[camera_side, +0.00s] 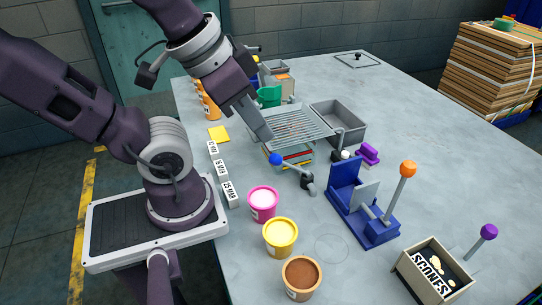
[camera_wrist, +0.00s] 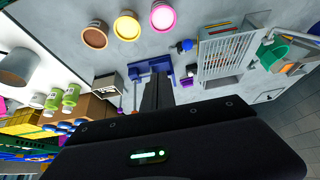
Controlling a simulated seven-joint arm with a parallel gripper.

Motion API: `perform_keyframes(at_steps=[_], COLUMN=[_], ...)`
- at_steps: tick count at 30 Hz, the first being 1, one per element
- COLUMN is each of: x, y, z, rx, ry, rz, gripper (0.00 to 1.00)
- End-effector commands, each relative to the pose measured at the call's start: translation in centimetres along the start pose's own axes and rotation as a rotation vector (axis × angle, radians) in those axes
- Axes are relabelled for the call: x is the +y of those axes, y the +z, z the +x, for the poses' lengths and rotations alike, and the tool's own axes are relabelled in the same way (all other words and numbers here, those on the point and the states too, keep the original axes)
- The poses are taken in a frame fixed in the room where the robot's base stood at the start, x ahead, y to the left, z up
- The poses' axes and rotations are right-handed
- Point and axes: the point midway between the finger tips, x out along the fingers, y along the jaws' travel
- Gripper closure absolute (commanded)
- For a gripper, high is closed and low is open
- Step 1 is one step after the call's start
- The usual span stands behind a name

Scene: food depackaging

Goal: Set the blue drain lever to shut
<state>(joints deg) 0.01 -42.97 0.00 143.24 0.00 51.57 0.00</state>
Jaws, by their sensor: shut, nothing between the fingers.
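The blue drain lever (camera_side: 275,159) shows in the side view as a round blue knob on a grey arm that runs down and right to a grey valve (camera_side: 308,186). Its knob points left, toward the base side of the table. The knob also shows in the wrist view (camera_wrist: 186,45), above and right of my fingers. My gripper (camera_side: 264,134) is shut and empty, above the table near the wire rack. In the wrist view its fingers (camera_wrist: 158,82) are together. No contact between them and the lever shows. I cannot tell whether the lever's position means open or shut.
A wire rack (camera_side: 300,124) stands beside the lever, with a grey bin (camera_side: 340,118) behind it. A blue fixture with an orange-knobbed lever (camera_side: 408,169) stands to the right. Pink (camera_side: 263,204), yellow (camera_side: 280,238) and brown (camera_side: 301,278) tubs line the near edge.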

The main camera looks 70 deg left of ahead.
Motion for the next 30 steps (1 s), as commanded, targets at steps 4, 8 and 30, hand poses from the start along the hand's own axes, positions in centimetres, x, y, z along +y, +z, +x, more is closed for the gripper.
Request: perform_keyframes(at_steps=[4,8,30], x=[-0.2,-2.0,-8.1], y=[-0.3,-2.2,-0.7], z=[0.2,1.9,13.3], rx=[-0.030,-0.246,-0.843], ry=[-0.005,-0.029,-0.044], rz=[-0.027,-0.223,-0.828], gripper=[0.80,0.55,0.54])
